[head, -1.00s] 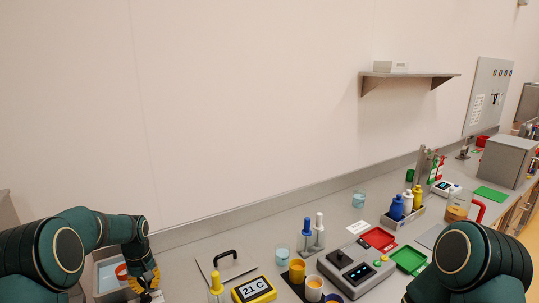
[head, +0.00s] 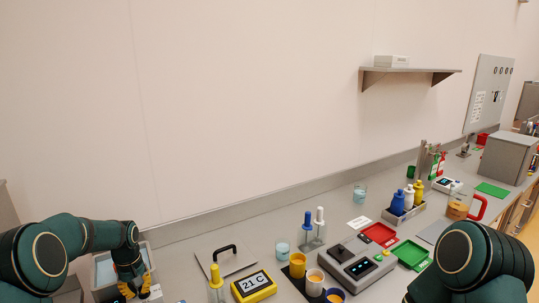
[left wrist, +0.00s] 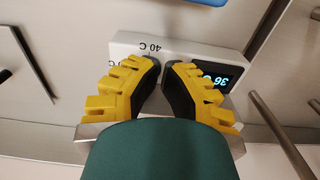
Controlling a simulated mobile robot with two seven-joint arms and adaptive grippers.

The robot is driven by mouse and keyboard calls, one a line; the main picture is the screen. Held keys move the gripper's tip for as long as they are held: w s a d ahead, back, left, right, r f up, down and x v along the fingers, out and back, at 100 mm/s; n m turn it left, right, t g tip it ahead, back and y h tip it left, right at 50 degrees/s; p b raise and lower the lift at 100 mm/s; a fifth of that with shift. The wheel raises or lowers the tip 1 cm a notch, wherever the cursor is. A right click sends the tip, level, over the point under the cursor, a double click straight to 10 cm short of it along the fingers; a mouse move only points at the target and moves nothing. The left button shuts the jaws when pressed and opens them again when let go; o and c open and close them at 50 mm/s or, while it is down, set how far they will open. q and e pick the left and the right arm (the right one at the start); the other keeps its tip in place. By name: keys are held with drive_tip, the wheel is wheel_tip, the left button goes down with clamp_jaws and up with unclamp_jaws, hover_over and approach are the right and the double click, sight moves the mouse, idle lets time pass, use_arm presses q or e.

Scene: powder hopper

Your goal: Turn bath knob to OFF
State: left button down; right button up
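The water bath (head: 96,287) is a grey open tank with pale blue water at the lower left of the head view. Its white control panel (left wrist: 125,42) fills the middle of the left wrist view, with a "40 C" mark and a dark display (left wrist: 222,74) reading 36. The panel also shows in the head view (head: 156,291). My left gripper (left wrist: 162,68) is over the panel, its yellow fingers a little apart with a narrow gap.
A lid with a black handle (head: 232,251) lies right of the bath. Further right are a yellow 21 C display (head: 254,287), a blue-capped bottle (head: 307,232), cups and a grey instrument (head: 352,262).

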use_arm(q)
wheel_tip(320, 180, down, 2)
drive_tip(key=shift+d+b, duration=0.1)
drive_tip(key=shift+b, duration=0.35)
drive_tip(key=shift+s+f, duration=0.1)
drive_tip(key=shift+f, duration=0.1)
drive_tip(key=shift+d, duration=0.2)
idle(0.4)
